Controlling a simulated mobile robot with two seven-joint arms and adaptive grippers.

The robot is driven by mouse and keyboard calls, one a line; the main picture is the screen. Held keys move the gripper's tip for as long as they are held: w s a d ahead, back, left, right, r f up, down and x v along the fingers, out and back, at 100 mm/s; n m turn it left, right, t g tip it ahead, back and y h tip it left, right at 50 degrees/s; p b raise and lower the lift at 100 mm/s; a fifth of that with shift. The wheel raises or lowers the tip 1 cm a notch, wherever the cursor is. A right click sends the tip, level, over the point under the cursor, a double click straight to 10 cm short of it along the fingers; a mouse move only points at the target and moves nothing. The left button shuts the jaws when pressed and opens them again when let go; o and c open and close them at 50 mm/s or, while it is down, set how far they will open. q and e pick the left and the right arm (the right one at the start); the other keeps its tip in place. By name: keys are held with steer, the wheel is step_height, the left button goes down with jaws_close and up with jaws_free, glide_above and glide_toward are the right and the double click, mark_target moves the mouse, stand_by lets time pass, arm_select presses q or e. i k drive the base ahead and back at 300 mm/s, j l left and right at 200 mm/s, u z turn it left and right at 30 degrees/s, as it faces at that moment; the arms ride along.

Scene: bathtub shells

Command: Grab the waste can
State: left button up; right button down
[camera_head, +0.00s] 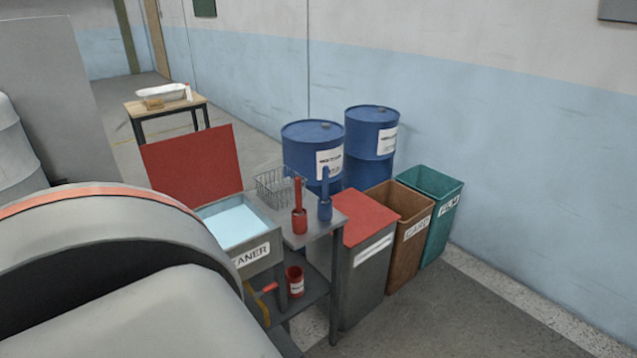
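A small red can (296,284) with a white label stands on the lower shelf of a grey metal stand. A grey bin (367,275) with a flat red lid (364,217) and a white label stands on the floor just right of the stand. The labels on both are too small to read, so I cannot tell which one is the waste can. Neither of my grippers is in view, and nothing is seen touching the can or the bin.
A brown bin (408,247) and a green bin (437,185) stand right of the lidded bin. Two blue drums (370,140) are behind. An open cleaner basin (258,249), a wire basket (273,183) and red and blue handled tools are around the stand's top. Floor is clear at the lower right.

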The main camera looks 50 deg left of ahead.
mark_target(295, 276)
steer(key=i, duration=1.5)
steer(key=i+u, duration=0.75)
steer(key=i+l+u, duration=0.15)
steer(key=u, duration=0.25)
steer(key=i+u, duration=0.2)
steer(key=u, duration=0.25)
steer(key=i+l+u, duration=0.15)
steer(key=u, duration=0.3)
steer(key=i+l+u, duration=0.2)
steer(key=u, duration=0.3)
steer(key=i+l+u, duration=0.4)
steer(key=u, duration=0.2)
